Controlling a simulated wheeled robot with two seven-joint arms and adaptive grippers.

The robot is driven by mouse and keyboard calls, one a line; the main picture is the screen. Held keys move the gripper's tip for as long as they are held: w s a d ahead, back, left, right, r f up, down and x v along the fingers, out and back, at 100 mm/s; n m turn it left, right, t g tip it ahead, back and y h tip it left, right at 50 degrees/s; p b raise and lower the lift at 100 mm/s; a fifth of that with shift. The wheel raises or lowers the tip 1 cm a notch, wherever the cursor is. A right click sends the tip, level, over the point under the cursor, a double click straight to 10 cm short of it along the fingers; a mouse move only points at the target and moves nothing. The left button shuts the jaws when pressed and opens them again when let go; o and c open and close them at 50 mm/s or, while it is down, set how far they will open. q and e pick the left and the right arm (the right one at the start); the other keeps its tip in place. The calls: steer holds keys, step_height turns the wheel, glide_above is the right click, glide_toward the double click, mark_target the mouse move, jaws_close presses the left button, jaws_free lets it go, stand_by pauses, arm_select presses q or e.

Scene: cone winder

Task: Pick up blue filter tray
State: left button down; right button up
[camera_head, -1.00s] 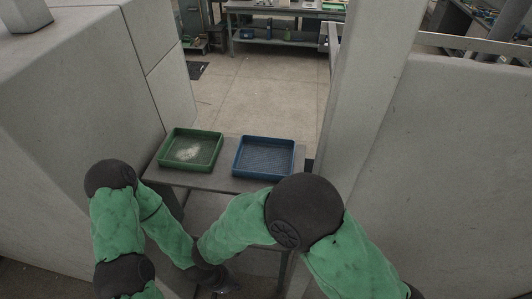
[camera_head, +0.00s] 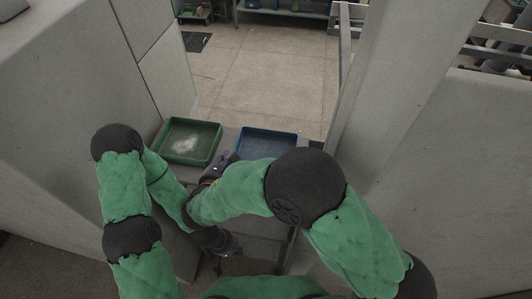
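The blue filter tray (camera_head: 268,134) sits on the small table at the right, beside the green tray. Its lower part is hidden behind my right arm. My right gripper (camera_head: 222,160) is at the near edge of the table, between the two trays in the picture, and its fingers are small and partly hidden. My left gripper (camera_head: 232,252) is lower, in front of the table and apart from the trays. I cannot tell how far either gripper's fingers are apart. Neither gripper appears to hold a tray.
The green tray (camera_head: 190,141) with a pale heap in it stands on the table (camera_head: 229,138). A grey machine wall (camera_head: 60,100) closes the left side, and a pale post (camera_head: 375,80) and panel stand at the right. Open floor (camera_head: 265,75) lies behind the table.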

mark_target(253, 144)
steer(key=shift+r+x, duration=0.2)
steer(key=shift+x, duration=3.3)
steer(key=shift+d, duration=0.2)
jaws_close()
